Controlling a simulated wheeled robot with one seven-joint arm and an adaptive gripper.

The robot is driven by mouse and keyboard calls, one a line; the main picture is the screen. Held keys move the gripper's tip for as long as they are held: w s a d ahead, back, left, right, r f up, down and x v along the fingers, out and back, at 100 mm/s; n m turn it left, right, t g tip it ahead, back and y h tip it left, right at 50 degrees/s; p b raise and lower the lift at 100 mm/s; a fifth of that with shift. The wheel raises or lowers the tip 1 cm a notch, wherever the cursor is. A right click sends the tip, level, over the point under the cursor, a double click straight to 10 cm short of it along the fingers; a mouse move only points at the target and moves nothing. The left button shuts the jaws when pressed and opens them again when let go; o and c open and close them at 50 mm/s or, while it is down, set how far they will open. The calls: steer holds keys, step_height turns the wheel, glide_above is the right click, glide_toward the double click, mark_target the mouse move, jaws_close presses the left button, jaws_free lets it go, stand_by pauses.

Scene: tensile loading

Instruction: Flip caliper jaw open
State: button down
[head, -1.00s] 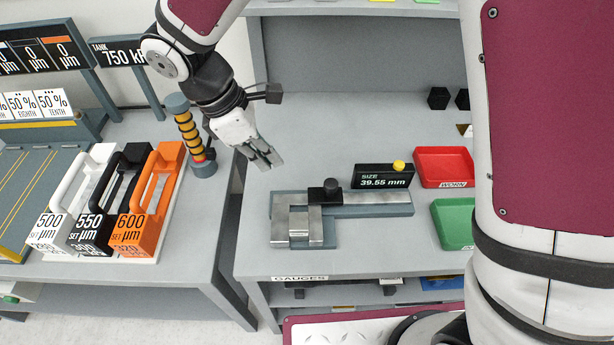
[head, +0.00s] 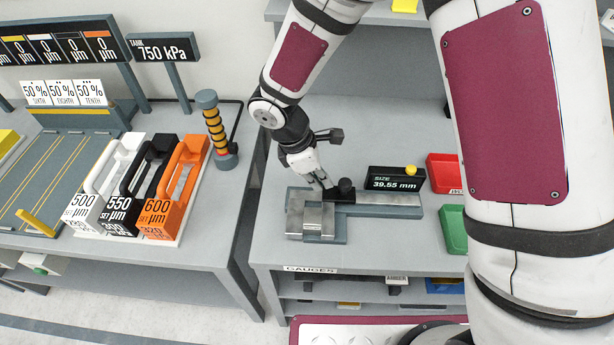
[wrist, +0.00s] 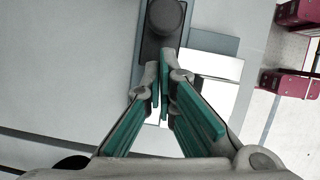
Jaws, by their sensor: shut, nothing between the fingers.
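The caliper (head: 385,198) lies on the gauges bench, a grey bar with silver blocks (head: 312,217) at its left end. Its black sliding jaw carries a round black knob (head: 345,186), which also shows at the top of the wrist view (wrist: 166,16). A black display (head: 396,180) behind it reads SIZE 39.55 mm and has a yellow button (head: 411,170). My gripper (head: 327,186) is shut and empty, fingers pointing down at the black slider, just left of the knob. In the wrist view its fingertips (wrist: 162,75) are together by the slider's edge; I cannot tell whether they touch it.
A red tray (head: 444,172) and a green tray (head: 452,228) stand to the right, partly hidden by my arm. The left bench holds white, black and orange handled blocks (head: 172,190) and a striped post (head: 217,130). A gap separates the benches.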

mark_target(349, 184)
steer(key=shift+d, duration=0.35)
steer(key=d, duration=0.5)
steer(key=shift+d, duration=0.35)
steer(key=shift+a, duration=0.1)
